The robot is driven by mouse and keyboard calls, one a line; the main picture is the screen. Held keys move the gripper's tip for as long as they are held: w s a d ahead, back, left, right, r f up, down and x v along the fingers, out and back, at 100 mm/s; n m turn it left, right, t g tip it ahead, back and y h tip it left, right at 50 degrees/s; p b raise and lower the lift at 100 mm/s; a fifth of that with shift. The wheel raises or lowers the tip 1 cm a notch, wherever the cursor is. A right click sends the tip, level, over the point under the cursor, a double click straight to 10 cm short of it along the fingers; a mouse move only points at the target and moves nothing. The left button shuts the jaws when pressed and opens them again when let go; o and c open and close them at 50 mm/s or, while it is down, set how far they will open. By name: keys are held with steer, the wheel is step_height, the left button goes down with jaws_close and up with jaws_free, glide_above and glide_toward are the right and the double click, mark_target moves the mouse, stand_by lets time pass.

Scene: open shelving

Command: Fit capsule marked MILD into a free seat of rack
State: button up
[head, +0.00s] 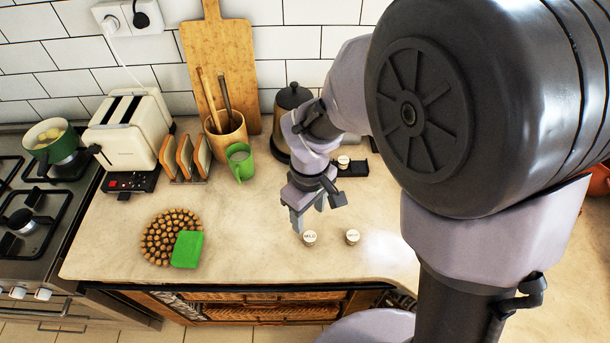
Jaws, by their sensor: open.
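A small capsule (309,239) with a pale top that appears to read MILD stands on the counter near its front edge. A second, similar capsule (352,238) stands to its right; its label is too small to read surely. The black rack (357,170) lies farther back, partly hidden by my arm. One capsule (344,161) with a pale top is at the rack's left part. My gripper (311,218) is open and empty, pointing down just above and behind the MILD capsule, apart from it. How many seats are free is hidden.
A dark kettle (291,97) stands behind my gripper. The counter between trivet and capsules is clear.

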steer(key=b, duration=0.2)
glide_above(311, 237)
steer(key=f, duration=0.5)
steer(key=shift+a+f, duration=0.2)
steer(key=shift+a, duration=0.1)
steer(key=f, duration=0.1)
steer(key=f+b, duration=0.1)
steer(key=f, duration=0.1)
steer(key=f+b, duration=0.1)
steer(key=f, duration=0.1)
steer(key=shift+d+f, duration=0.2)
steer(key=shift+d, duration=0.05)
steer(key=shift+r, duration=0.2)
steer(key=shift+c, duration=0.7)
jaws_close()
